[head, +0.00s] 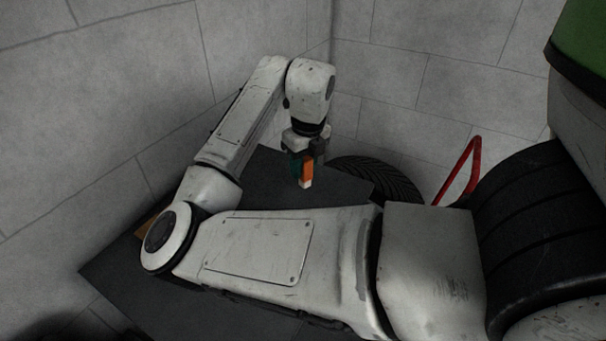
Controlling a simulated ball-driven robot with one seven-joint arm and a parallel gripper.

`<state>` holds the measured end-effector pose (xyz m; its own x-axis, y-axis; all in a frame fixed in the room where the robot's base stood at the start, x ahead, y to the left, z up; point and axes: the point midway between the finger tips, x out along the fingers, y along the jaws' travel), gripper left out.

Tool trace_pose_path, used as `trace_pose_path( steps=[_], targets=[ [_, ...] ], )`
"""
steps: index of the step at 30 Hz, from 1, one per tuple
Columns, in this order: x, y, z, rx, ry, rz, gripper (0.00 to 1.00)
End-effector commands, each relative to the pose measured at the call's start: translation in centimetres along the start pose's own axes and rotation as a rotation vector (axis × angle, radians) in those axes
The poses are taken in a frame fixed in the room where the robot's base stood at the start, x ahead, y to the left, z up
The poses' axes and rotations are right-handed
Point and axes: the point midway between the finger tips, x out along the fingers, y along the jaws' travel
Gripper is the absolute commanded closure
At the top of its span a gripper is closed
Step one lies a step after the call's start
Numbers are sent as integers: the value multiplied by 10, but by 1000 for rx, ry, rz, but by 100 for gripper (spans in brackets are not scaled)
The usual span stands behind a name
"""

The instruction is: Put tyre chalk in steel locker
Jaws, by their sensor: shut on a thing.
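My gripper (307,158) points down over the dark grey top near the corner of the walls. It is shut on the tyre chalk (307,173), a small stick with an orange wrap and a pale white tip pointing down. The chalk is upright between the fingers. Whether its tip touches the dark top or hangs just above it, I cannot tell. A steel locker cannot be made out for certain; my arm hides much of the dark top.
A black tyre (378,177) lies beyond the dark top (345,188). A red bent tube (474,160) rises to its right. Grey block walls (130,80) close in left and behind.

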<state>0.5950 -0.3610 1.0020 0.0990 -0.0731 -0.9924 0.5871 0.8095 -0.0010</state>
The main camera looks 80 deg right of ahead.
Motion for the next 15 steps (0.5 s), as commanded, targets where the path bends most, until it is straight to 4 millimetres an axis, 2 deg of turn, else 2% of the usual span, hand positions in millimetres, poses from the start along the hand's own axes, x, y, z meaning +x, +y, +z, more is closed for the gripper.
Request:
trace_pose_path(
  steps=[9, 15],
  targets=[
    [36, -4, 1, 0, 3, 1, 97],
    [39, -4, 1, 2, 0, 0, 97]
  ],
)
